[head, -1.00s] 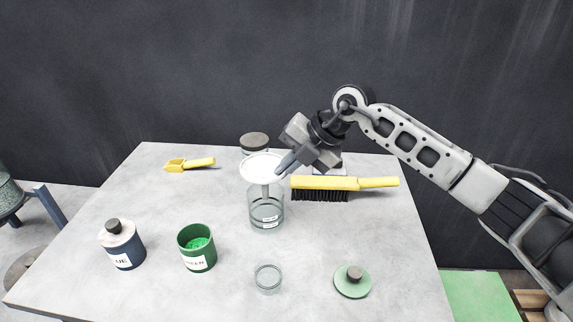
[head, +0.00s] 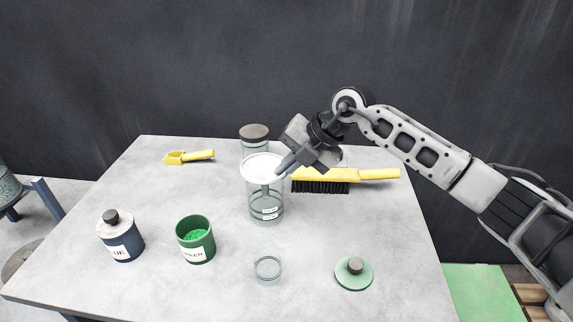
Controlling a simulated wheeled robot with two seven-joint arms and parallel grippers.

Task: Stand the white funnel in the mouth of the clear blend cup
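The white funnel (head: 262,167) is upright at the mouth of the clear blend cup (head: 266,207), which stands near the middle of the table. Its narrow stem shows through the cup's clear wall. The wide funnel top hides most of the cup's mouth, so I cannot tell whether the funnel rests on the rim. My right gripper (head: 285,166) comes from the upper right, with its fingertips shut on the right edge of the funnel. My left gripper is not in view.
A yellow brush (head: 345,175) lies right of the cup, and a grey-lidded jar (head: 255,140) stands behind it. A yellow scoop (head: 188,157), blue container (head: 120,238), green container (head: 195,240), small clear dish (head: 267,268) and green lid (head: 353,273) sit around. Bare table lies between them.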

